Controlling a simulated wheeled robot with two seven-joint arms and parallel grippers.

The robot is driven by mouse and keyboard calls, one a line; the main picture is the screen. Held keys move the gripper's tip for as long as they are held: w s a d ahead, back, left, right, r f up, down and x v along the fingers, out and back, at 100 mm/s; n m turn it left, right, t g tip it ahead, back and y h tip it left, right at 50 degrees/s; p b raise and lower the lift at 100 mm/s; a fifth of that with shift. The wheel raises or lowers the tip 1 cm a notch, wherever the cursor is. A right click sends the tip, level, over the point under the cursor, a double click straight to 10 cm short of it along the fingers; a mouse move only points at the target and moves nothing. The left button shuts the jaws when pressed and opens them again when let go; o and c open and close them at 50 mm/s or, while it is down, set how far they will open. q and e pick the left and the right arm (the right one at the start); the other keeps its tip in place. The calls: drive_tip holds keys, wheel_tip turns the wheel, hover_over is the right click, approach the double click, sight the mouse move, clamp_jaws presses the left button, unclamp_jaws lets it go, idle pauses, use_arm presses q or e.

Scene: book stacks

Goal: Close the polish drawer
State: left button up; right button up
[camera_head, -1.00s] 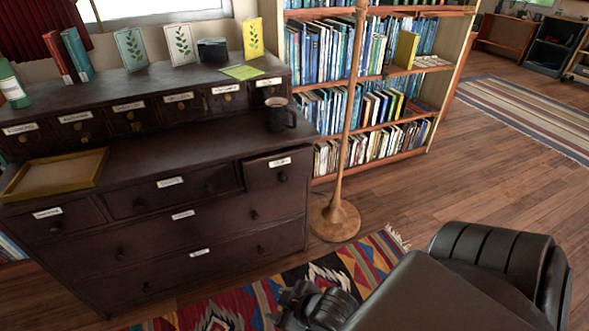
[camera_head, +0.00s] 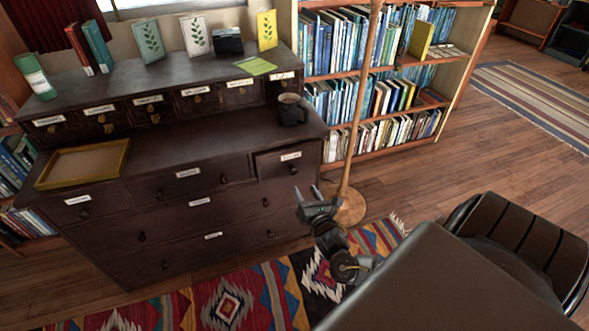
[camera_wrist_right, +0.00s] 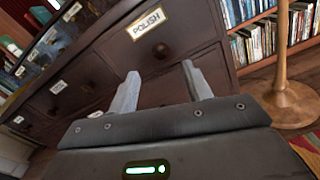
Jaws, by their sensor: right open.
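The polish drawer (camera_head: 272,168) is the top right drawer in the lower part of the dark wooden cabinet. Its front seems to stand out a little from the drawer beside it. In the right wrist view its front (camera_wrist_right: 185,42) carries a white POLISH label and a dark round knob. My right gripper (camera_head: 306,193) is open and empty, in front of the cabinet just below and right of this drawer. In the right wrist view its two fingers (camera_wrist_right: 158,88) point toward the drawer front, apparently without touching it. My left gripper is not in view.
A dark mug (camera_head: 291,110) stands on the cabinet above the drawer. A wooden tray (camera_head: 122,160) lies at the left of the cabinet top. A lamp stand (camera_head: 349,207) is just right of the gripper. A patterned rug (camera_head: 190,306) covers the floor in front.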

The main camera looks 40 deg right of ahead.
sight(295, 172)
drive_tip(key=b+x, duration=0.2)
drive_tip(key=x, duration=0.7)
drive_tip(key=shift+w+d+f, duration=0.1)
drive_tip(key=shift+w, duration=0.1)
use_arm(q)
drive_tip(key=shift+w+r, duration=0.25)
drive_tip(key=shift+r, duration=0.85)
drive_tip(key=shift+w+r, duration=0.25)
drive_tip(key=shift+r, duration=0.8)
use_arm(e)
drive_tip(key=shift+w+d, duration=0.2)
drive_tip(key=shift+w, duration=0.45)
drive_tip(key=shift+c, duration=0.2)
clamp_jaws()
